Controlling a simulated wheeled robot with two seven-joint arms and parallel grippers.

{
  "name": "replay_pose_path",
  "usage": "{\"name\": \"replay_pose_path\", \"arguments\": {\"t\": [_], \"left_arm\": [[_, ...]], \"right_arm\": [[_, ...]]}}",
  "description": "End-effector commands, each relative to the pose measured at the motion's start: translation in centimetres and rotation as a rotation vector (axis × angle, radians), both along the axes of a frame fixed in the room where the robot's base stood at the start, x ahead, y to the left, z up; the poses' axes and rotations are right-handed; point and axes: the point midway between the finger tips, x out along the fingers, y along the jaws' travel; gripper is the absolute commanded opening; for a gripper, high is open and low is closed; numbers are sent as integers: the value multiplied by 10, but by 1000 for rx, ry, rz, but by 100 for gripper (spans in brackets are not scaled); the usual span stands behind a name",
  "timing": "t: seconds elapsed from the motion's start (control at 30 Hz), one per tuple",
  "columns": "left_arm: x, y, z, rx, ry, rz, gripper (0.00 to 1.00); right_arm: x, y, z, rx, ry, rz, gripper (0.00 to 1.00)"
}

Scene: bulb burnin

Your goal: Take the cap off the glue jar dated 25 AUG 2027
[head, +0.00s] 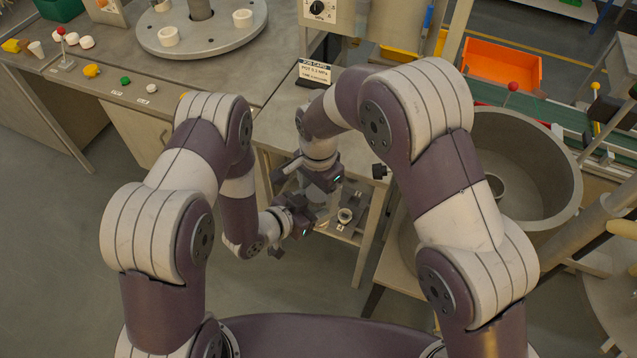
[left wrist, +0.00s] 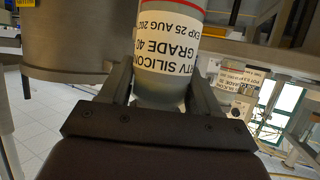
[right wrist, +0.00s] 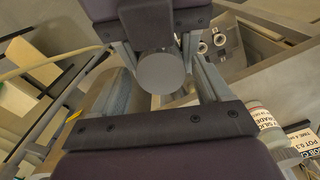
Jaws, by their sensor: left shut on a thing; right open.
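The glue jar (left wrist: 165,50) has a white label reading RTV SILICONE GRADE 40 and EXP 25 AUG 202-, its last digit cut off. The label appears upside down in the left wrist view. My left gripper (left wrist: 158,95) is shut on this jar; in the head view this gripper (head: 303,217) is low in the middle. My right gripper (right wrist: 170,85) is open, its fingers either side of a round grey disc (right wrist: 163,73) that looks like the jar's cap. I cannot tell if they touch it. In the head view the right gripper (head: 322,182) is just above the left.
Another labelled jar (right wrist: 264,125) stands beside the job card (right wrist: 308,143) at the right wrist view's lower right. The card (head: 315,72) also shows on the bench in the head view. A large round drum (head: 545,150) stands to the right.

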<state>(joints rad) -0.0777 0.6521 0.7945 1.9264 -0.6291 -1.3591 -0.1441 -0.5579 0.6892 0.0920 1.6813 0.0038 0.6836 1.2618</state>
Motion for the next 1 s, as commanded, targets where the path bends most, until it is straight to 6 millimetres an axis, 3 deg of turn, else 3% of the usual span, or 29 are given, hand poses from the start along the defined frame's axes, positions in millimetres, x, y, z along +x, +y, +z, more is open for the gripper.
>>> {"name": "replay_pose_path", "arguments": {"t": [0.03, 0.07, 0.2, 0.23, 0.37, 0.6, 0.9, 0.93, 1.0], "left_arm": [[0, 0, 0, 0, -1, 0, 0], [0, 0, 0, 0, -1, 0, 0], [0, 0, 0, 0, -1, 1, 0], [0, 0, 0, 0, -1, 1, 0], [0, 0, 0, 0, -1, 1, 0], [1, 0, 0, 0, -1, 2, 0], [1, 1, 0, 0, 0, 3, 0], [1, 1, 0, 0, 0, 3, 0], [0, 1, 0, 0, 0, 2, 0]], "right_arm": [[0, 0, 0, 0, 0, 0, 77], [0, 0, 0, 0, 0, 0, 70], [0, 0, 0, 0, 0, 0, 24], [0, 0, 0, 0, 0, 0, 19], [0, 0, 1, 0, 0, 57, 19], [0, -1, 1, 2, 1, 525, 19], [0, -1, 1, 1, 3, 580, 19], [0, -1, 1, 1, 3, 580, 62], [0, -1, 1, 1, 3, 579, 81]]}}
